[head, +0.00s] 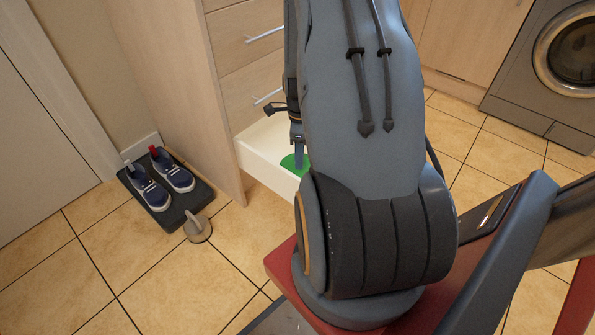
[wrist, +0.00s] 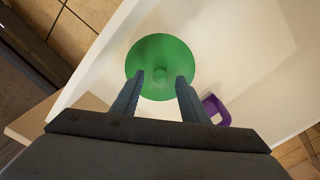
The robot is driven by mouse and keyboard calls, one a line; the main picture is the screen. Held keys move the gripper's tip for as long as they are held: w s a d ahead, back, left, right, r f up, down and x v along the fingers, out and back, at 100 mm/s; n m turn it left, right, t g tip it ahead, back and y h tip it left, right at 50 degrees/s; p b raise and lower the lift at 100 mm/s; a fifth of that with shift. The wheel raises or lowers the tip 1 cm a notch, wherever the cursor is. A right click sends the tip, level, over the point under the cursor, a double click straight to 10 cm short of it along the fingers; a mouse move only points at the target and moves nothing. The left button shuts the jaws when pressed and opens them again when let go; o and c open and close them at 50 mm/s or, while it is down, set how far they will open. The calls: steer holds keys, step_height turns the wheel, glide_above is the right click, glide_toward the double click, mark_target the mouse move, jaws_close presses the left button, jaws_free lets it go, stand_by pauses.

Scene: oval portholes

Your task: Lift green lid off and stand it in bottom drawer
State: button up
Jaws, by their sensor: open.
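The round green lid (wrist: 160,50) shows face-on in the wrist view, with a small knob at its middle, inside the open bottom drawer (wrist: 250,45). In the head view the lid (head: 289,161) is a small green patch behind the pale drawer front (head: 262,172), mostly hidden by my arm. I cannot tell whether it lies flat or leans. My gripper (wrist: 160,76) is open, its two fingertips on either side of the knob and apart from it. Its fingers also show just above the lid in the head view (head: 299,150).
A purple handle-like thing (wrist: 217,112) is in the drawer beside my right finger. Closed drawers (head: 245,40) are above. Shoes (head: 165,180) on a dark mat (head: 186,208) and a grey doorstop-like object (head: 198,230) stand left. A washing machine (head: 545,75) stands right.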

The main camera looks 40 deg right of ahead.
steer(key=shift+f, duration=0.85)
jaws_close()
steer(key=shift+r, duration=0.15)
step_height(320, 180, up, 10)
steer(key=p, duration=0.4)
